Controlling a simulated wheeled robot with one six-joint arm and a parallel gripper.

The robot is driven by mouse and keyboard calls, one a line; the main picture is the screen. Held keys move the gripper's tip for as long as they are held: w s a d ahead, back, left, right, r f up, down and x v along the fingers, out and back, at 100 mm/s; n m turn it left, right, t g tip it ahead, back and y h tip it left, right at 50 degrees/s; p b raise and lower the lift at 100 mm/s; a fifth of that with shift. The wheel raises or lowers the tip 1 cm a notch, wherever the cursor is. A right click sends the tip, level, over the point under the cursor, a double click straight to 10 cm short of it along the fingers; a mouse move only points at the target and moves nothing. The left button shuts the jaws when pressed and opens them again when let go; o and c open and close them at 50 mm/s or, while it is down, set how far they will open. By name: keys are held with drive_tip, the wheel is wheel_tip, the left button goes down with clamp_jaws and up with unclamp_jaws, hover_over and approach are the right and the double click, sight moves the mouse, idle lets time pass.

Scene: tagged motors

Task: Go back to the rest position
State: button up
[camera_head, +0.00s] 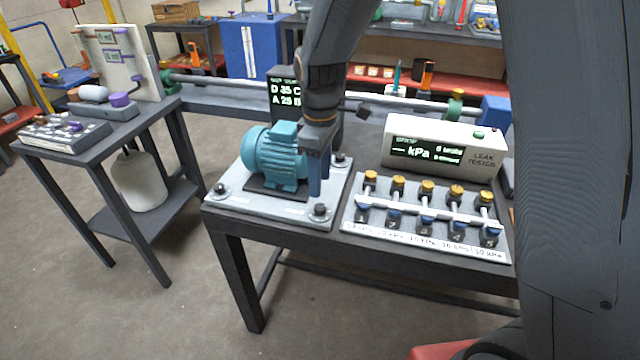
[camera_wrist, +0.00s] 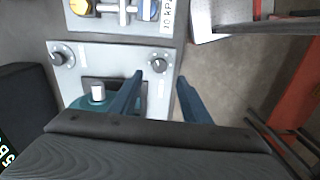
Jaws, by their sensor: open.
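My gripper (camera_head: 319,174) is open and points down, just right of the teal motor (camera_head: 274,156) in the head view. The motor sits on a dark base on a light grey plate (camera_head: 240,200) with black knobs at its corners. In the wrist view, my gripper's two blue fingers (camera_wrist: 160,98) stand apart over the plate's edge, near a black knob (camera_wrist: 158,64), with nothing between them. The motor (camera_wrist: 85,108) is partly hidden there behind my gripper's body.
A panel of numbered valves (camera_head: 426,214) and a white leak tester (camera_head: 444,146) stand to the right on the table (camera_head: 226,222). A small display (camera_head: 284,92) stands behind the motor. A side table (camera_head: 60,154) is at the left, with open floor between.

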idle(0.4)
drive_tip(key=s+d+r+m+t, duration=0.1)
drive_tip(key=s+d+m, duration=1.2)
drive_tip(key=s+d, duration=0.2)
drive_tip(key=shift+r, duration=0.35)
idle(0.9)
